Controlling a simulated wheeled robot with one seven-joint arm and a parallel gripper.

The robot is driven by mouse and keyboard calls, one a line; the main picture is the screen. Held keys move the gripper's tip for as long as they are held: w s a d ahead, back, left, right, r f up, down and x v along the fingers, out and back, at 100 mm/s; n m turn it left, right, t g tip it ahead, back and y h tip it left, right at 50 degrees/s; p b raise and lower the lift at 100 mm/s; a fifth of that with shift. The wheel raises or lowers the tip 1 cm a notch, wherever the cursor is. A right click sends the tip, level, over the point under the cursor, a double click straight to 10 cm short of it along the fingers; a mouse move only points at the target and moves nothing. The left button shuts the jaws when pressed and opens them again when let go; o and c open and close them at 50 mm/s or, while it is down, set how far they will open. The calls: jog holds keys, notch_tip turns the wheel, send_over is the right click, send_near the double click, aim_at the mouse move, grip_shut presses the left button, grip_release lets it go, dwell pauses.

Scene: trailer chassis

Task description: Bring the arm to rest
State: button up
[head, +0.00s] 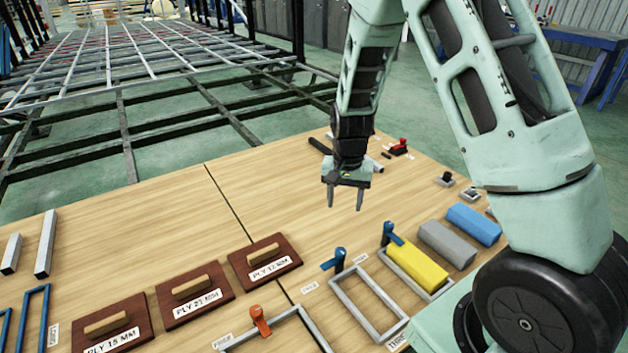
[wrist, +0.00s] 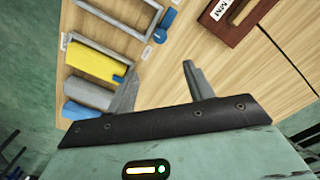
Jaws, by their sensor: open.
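My gripper (head: 345,195) hangs above the wooden table (head: 170,220) in the head view, fingers pointing down. Its two fingers are apart, with nothing between them. The wrist view also shows the open gripper (wrist: 158,88) with bare wood between the fingers. My pale green arm comes in from the right of the head view and bends down to the gripper.
A yellow block (head: 415,262), a grey block (head: 447,243) and a blue block (head: 473,224) lie at the right. Grey frames with blue clamps (head: 338,258) and labelled ply boards (head: 265,262) line the front. A metal chassis (head: 130,80) stands behind. The table's middle left is clear.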

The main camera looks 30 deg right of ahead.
jog(key=s+a+r+n+y, duration=0.1)
jog(key=s+a+r+n, duration=0.3)
jog(key=a, duration=0.4)
jog(key=s+a+r+n, duration=0.3)
jog(key=s+a+r, duration=0.15)
jog(key=a, duration=0.45)
jog(key=s+a+r+n, duration=0.3)
jog(key=s+a+n, duration=0.15)
jog(key=s, duration=0.35)
jog(key=s+a+r+n, duration=0.3)
jog(key=s+n, duration=0.2)
jog(key=s, duration=0.4)
notch_tip(320, 180, up, 17)
jog(key=p, duration=1.7)
jog(key=shift+w+r, duration=0.2)
jog(key=shift+w, duration=0.2)
